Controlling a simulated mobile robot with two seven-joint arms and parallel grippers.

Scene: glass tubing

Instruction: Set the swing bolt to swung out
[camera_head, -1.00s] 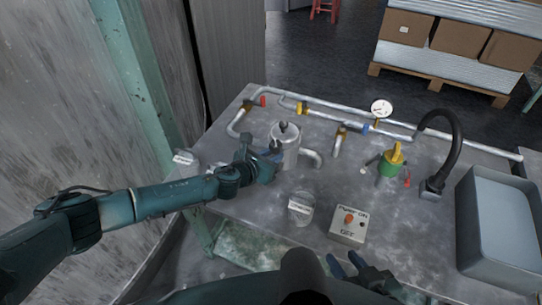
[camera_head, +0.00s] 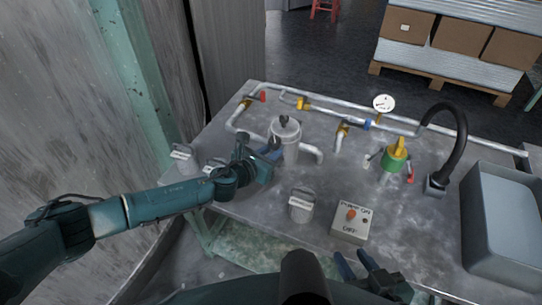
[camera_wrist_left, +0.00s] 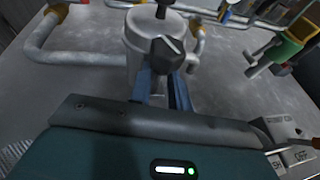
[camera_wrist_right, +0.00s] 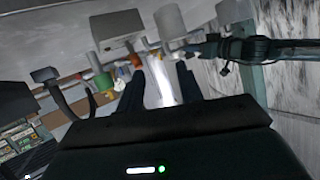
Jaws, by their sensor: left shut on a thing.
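A grey metal canister (camera_head: 291,150) stands on the table with a dark knob on its lid. The swing bolt (camera_wrist_left: 168,54), with a dark faceted knob, is at the canister's near side in the left wrist view.
Pipes with coloured valves (camera_head: 303,103) and a gauge (camera_head: 383,103) run along the back. A green and yellow valve (camera_head: 394,156), a black hose (camera_head: 460,140) and a grey basin (camera_head: 500,225) are right. A labelled grey container (camera_head: 302,206) and a switch box (camera_head: 350,222) stand in front.

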